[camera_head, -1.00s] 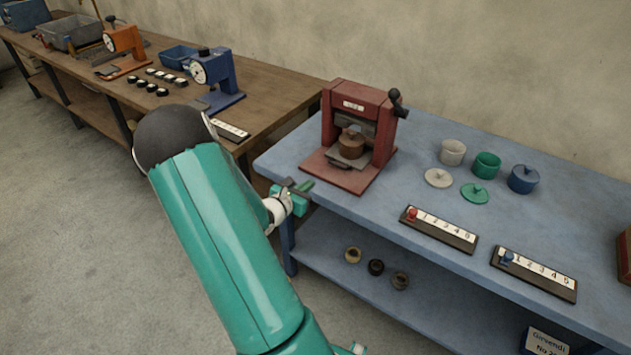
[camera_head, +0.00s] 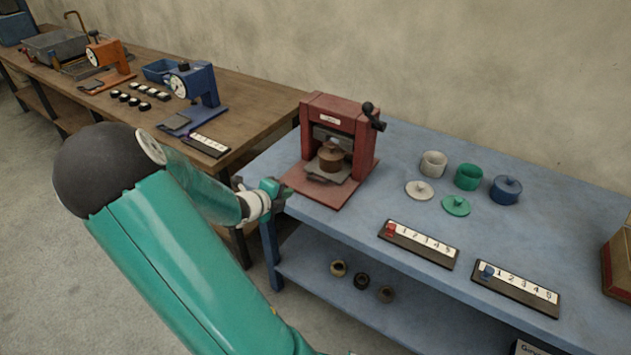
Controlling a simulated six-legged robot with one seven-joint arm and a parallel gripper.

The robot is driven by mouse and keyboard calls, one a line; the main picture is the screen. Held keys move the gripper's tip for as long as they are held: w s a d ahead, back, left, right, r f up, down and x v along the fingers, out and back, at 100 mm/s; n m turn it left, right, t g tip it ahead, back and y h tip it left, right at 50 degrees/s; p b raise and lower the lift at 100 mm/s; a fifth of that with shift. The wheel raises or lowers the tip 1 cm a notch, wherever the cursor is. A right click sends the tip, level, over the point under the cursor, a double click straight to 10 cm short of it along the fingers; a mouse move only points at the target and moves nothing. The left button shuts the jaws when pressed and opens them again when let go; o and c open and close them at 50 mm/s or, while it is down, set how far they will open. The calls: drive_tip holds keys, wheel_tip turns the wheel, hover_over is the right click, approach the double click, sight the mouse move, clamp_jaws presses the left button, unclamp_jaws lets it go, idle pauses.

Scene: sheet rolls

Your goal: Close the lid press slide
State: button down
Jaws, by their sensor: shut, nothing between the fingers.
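The red lid press (camera_head: 337,140) stands at the left end of the blue table, with a black crank knob (camera_head: 373,116) at its upper right. A brown lidded pot (camera_head: 331,156) sits on the grey slide plate (camera_head: 325,172) inside the frame. The plate reaches out past the frame's front over the red base. My gripper (camera_head: 284,190) is at the left front corner of the press base, close to its edge. Its fingers are shut and empty. I cannot tell whether the fingertips touch the base.
White, green and blue pots (camera_head: 468,177) and two loose lids (camera_head: 455,206) stand right of the press. Two numbered strips (camera_head: 418,244) lie along the front edge. A wooden bench (camera_head: 240,98) with blue and orange machines is behind left.

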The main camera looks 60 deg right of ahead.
sight(310, 190)
drive_tip(key=shift+n, duration=0.5)
drive_tip(key=x, duration=1.3)
drive_tip(key=shift+w+d+r, duration=0.15)
drive_tip(key=shift+d+r, duration=0.1)
drive_tip(key=shift+d, duration=0.35)
drive_tip(key=d, duration=0.4)
drive_tip(key=shift+s, duration=0.35)
drive_tip(key=shift+r, duration=0.1)
